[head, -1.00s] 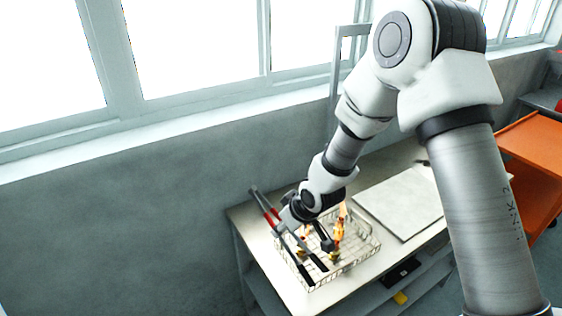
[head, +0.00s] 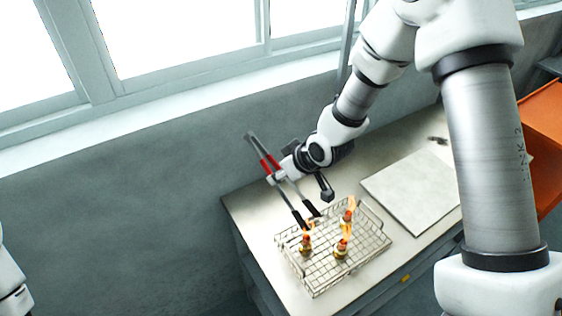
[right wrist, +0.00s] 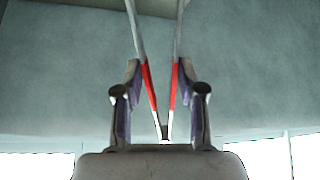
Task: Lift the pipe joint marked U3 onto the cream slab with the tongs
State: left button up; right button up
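My right gripper (head: 278,177) is shut on the tongs (head: 290,203), which have red grips and black ends. In the right wrist view, the tongs' red grips (right wrist: 148,86) lie between the fingers (right wrist: 160,98). The tong tips are apart, over the far left side of the wire basket (head: 372,262). Three brassy pipe joints with orange flame-like glows are in the basket: front left (head: 305,245), front middle (head: 341,249) and back right (head: 348,216). No U3 mark is readable. The cream slab (head: 412,190) lies flat and bare, right of the basket. My left gripper is out of view.
The basket and slab stand on a pale bench (head: 250,205) along a grey wall with windows. A small dark item (head: 437,140) lies at the bench's far end. An orange surface (head: 545,140) is at the right. The bench left of the basket is clear.

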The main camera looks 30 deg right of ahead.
aim_at(281, 191)
jog(key=f+b, duration=0.3)
jog(key=s+f+b, duration=0.1)
jog(key=f+b, duration=0.1)
jog(key=shift+s+a+f, duration=0.1)
jog(key=shift+a, duration=0.2)
pick_arm(q)
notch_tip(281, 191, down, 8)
jog(key=b, duration=0.3)
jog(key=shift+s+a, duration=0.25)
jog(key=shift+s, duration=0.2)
pick_arm(e)
jog(key=shift+f, duration=2.1)
